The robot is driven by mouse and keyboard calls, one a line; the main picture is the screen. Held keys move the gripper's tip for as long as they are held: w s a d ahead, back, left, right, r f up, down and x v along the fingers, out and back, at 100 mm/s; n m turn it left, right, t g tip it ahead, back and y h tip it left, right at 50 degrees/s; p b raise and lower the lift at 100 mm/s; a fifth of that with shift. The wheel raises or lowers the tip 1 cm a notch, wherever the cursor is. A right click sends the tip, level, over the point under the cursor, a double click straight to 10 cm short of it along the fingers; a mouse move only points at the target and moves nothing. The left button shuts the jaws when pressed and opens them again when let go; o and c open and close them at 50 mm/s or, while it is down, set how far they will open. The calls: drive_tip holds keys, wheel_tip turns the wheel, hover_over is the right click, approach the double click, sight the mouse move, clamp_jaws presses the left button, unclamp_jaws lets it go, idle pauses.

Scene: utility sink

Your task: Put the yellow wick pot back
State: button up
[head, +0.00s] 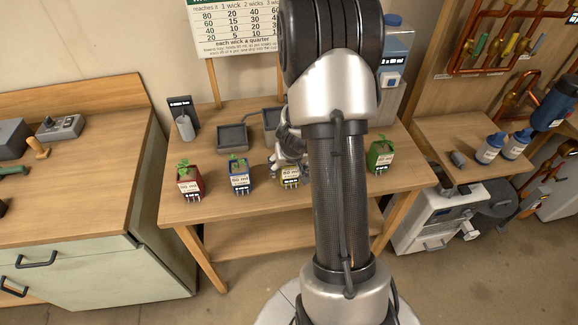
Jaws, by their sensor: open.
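The yellow wick pot (290,180) stands at the front middle of the wooden table, with a white label on its front. My gripper (287,158) is just above and behind the pot's top in this view, and my arm partly hides it. Its jaws are open. The plant and rim of the yellow pot are mostly covered by the gripper, so I cannot tell whether they touch.
A red pot (189,181) and a blue pot (239,176) stand to the left, and a green pot (380,155) to the right. Grey trays (232,138) sit behind. A small grey cup (185,127) is at back left. My arm hides the table's middle right.

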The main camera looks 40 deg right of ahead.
drive_tip(key=p+v, duration=0.8)
drive_tip(key=v, duration=0.5)
drive_tip(key=a+r+n+t+y, duration=0.15)
drive_tip(key=a+r+n, duration=0.25)
drive_tip(key=a+r, duration=1.1)
drive_tip(key=s+a+r+n, duration=0.1)
drive_tip(key=s+a+r, duration=0.2)
drive_tip(key=s, duration=0.5)
drive_tip(key=s+a+r+n, duration=0.1)
drive_tip(key=s+a+r, duration=0.3)
drive_tip(key=s+a, duration=0.2)
drive_tip(key=shift+s+a+g+y, duration=0.15)
drive_tip(key=shift+s+g+y, duration=0.25)
drive_tip(key=shift+s, duration=0.6)
drive_tip(key=shift+r, duration=0.1)
